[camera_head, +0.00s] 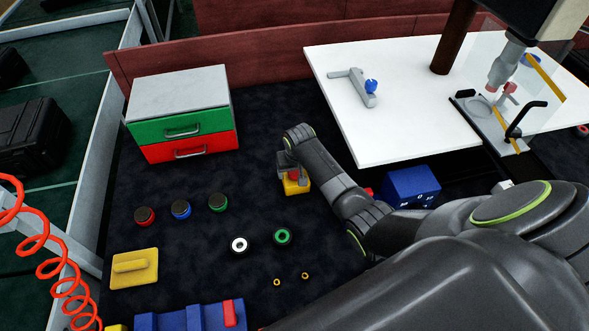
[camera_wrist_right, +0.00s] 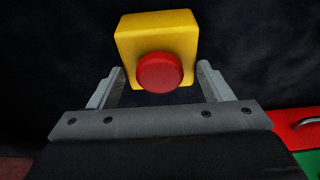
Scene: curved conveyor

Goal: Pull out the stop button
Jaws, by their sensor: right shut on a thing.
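The stop button is a red round knob (camera_head: 293,176) on a yellow box (camera_head: 297,188) on the dark surface, right of the drawer cabinet. In the right wrist view the red knob (camera_wrist_right: 160,72) faces the camera on the front of the yellow box (camera_wrist_right: 157,28). My right gripper (camera_head: 288,170) reaches down to it from above, and my wrist hides part of it. In the wrist view its fingers (camera_wrist_right: 160,85) stand on either side of the knob, and the gripper is shut on it. My left gripper is not in view.
A cabinet with green and red drawers (camera_head: 183,130) stands at the back left. A white table (camera_head: 400,130) is behind at the right.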

